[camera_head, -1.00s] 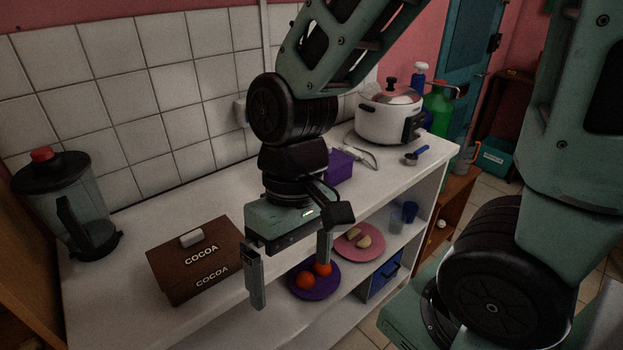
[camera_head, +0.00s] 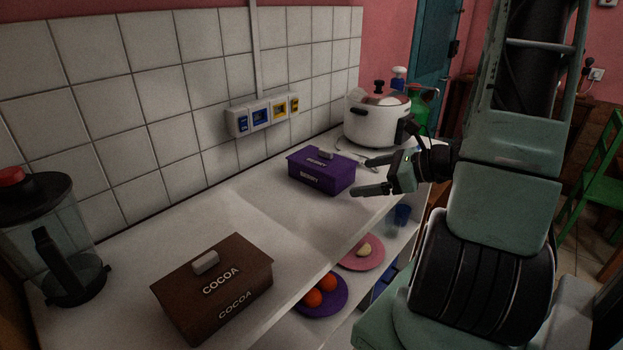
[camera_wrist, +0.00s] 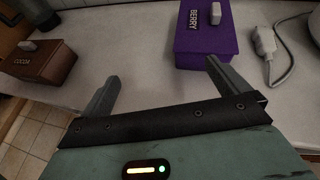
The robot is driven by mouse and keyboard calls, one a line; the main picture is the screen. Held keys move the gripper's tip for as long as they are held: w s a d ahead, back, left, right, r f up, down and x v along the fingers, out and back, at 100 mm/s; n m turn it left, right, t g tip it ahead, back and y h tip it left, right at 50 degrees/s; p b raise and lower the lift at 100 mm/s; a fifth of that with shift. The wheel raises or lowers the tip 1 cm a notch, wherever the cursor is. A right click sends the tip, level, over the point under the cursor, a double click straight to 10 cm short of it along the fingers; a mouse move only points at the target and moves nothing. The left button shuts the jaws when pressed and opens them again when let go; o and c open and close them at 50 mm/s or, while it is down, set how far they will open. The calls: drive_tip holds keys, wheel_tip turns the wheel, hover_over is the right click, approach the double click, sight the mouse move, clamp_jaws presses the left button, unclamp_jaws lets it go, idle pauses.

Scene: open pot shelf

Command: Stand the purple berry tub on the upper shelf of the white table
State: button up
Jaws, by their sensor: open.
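The purple berry tub (camera_head: 322,171) is a lidded box marked BERRY with a pale knob on its lid. It stands upright on the white table's top (camera_head: 235,218), towards the back wall. In the wrist view the tub (camera_wrist: 205,38) is ahead of my right finger. My gripper (camera_head: 369,176) is open and empty, just right of the tub and apart from it. Its fingers (camera_wrist: 160,82) point towards the tub side of the table. The lower shelf (camera_head: 338,290) shows below the table top.
A brown cocoa tub (camera_head: 215,288) and a blender (camera_head: 62,240) stand on the left. A white cooker (camera_head: 377,119) is behind my gripper. Below are a purple plate (camera_head: 333,303) with orange fruit and a pink plate (camera_head: 374,258). The table top between the tubs is clear.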

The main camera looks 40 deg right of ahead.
drive_tip(key=s+d+f+m+t+h, duration=0.1)
drive_tip(key=s+d+m+h, duration=0.15)
drive_tip(key=d+m, duration=0.2)
drive_tip(key=shift+n+h, duration=0.35)
drive_tip(key=shift+h, duration=0.1)
drive_tip(key=x, duration=1.7)
drive_tip(key=shift+w+d, duration=0.25)
drive_tip(key=shift+d, duration=0.15)
drive_tip(key=shift+r, duration=0.1)
drive_tip(key=c, duration=1)
drive_tip(key=shift+o, duration=0.2)
drive_tip(key=shift+r+p, duration=0.3)
drive_tip(key=shift+r, duration=4.7)
